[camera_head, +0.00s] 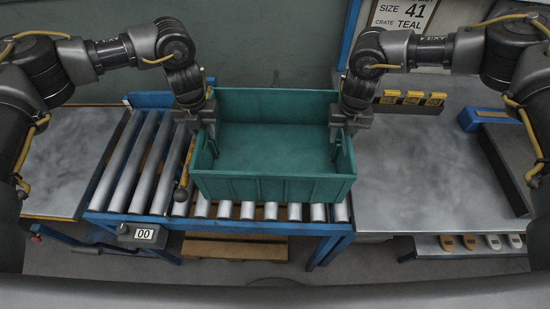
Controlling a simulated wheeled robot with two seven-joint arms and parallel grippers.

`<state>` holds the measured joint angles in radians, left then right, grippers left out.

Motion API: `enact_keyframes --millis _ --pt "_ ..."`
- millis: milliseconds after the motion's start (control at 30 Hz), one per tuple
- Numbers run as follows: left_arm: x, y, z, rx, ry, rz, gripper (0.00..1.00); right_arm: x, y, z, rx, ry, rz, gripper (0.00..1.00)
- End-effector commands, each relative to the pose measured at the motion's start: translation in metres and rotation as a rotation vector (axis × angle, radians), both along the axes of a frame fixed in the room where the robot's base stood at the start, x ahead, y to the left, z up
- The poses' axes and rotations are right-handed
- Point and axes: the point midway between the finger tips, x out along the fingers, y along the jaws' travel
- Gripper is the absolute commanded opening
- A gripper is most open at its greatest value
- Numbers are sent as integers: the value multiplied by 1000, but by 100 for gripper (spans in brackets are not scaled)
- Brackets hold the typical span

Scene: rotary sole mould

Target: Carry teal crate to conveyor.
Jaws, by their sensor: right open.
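The teal crate (272,190) is open-topped and looks empty. It is level over the right part of the roller conveyor (130,165), and roller ends show below its front wall. I cannot tell whether its base touches the rollers. My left gripper (203,138) is at the crate's left wall, near the rim; its fingertips are partly hidden, and I cannot tell whether it grips the wall. My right gripper (343,142) is open at the crate's right wall, with its fingers near the rim.
Left of the crate the rollers are bare. A counter box reading 00 (143,235) hangs in front.

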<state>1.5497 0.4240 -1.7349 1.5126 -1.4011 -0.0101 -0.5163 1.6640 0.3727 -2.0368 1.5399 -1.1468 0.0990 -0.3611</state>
Motion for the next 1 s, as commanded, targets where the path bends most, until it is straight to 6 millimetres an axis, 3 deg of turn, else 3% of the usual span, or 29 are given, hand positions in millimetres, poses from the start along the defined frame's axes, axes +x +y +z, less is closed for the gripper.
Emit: enact_keyframes --millis 233,700,1000 --pt "1 -1 15 -3 -2 -1 34 0 2 1 3 -1 4 42" --pt "4 0 104 1 0 0 34 0 3 1 5 -1 4 42" --pt "4 0 118 0 4 1 34 0 3 1 5 -1 5 42"
